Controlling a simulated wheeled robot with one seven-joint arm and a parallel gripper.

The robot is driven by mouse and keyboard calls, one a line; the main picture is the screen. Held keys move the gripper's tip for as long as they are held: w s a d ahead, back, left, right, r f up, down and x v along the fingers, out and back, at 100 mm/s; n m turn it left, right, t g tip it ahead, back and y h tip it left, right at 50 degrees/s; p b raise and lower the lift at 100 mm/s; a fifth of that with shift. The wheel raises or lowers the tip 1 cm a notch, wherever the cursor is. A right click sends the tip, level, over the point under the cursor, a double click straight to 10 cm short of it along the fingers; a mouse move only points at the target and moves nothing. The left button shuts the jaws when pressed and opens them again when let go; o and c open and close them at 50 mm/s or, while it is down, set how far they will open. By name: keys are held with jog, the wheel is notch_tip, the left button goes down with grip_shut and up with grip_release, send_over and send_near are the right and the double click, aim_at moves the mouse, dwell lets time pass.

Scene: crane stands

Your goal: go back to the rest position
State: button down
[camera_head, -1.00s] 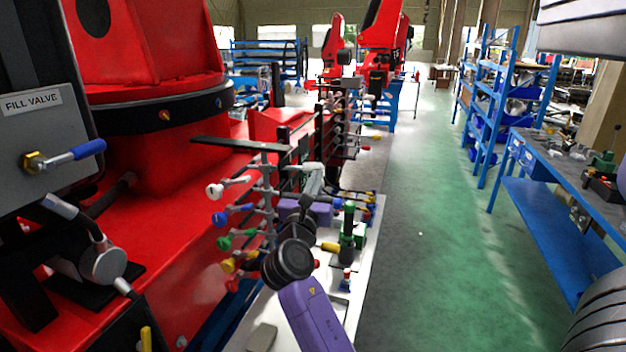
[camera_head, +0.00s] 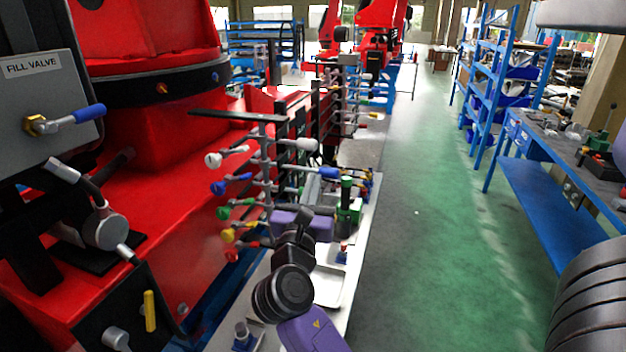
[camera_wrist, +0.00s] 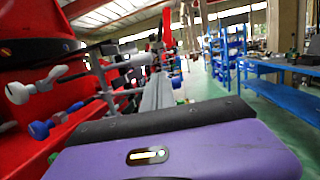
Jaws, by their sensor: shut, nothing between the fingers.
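My gripper (camera_head: 311,190) is in front of the valve stand, above the white bench top, and small in the head view. In the wrist view its purple body fills the bottom, and the narrow grey fingers (camera_wrist: 157,92) point away from the camera. The fingers look shut, with nothing seen between them. My purple and black arm reaches up to it from the bottom of the head view. The valve stand (camera_head: 266,170) carries levers with white, blue, green, yellow and red ends. Some of its right side is hidden behind the gripper.
A red machine base (camera_head: 150,215) and a panel marked FILL VALVE (camera_head: 45,130) stand at the left. A white bench top (camera_head: 350,262) lies under the arm, with a green fitting (camera_head: 347,200) on it. The green floor aisle (camera_head: 430,230) is clear. A blue workbench (camera_head: 550,200) stands right.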

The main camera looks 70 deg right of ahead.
dwell(0.7)
jog(key=w+a+f+m+t+y, duration=0.1)
jog(key=w+a+m+t+y, duration=0.2)
jog(key=w+a+m+t, duration=0.35)
jog(key=s+a+f+m+t+y, duration=0.1)
jog(key=a+f+m+t+y, duration=0.1)
jog(key=a+f+t+y, duration=0.4)
jog(key=a+f+m+t+y, duration=0.1)
jog(key=a+f+m+y, duration=0.15)
jog(key=a, duration=0.55)
jog(key=s+a+f+m+y, duration=0.2)
jog(key=s+a, duration=0.3)
jog(key=s, duration=0.3)
jog(key=s+a+f+m+g+y+b, duration=0.1)
jog(key=s+a+f+m+y, duration=0.2)
jog(key=s, duration=0.5)
jog(key=s+a+f+m+g+y, duration=0.1)
jog(key=s+a+f+m+y, duration=0.2)
jog(key=s+a, duration=0.4)
jog(key=shift+s+a+f+m, duration=0.15)
jog(key=shift+s+f+m, duration=0.4)
jog(key=shift+f, duration=0.4)
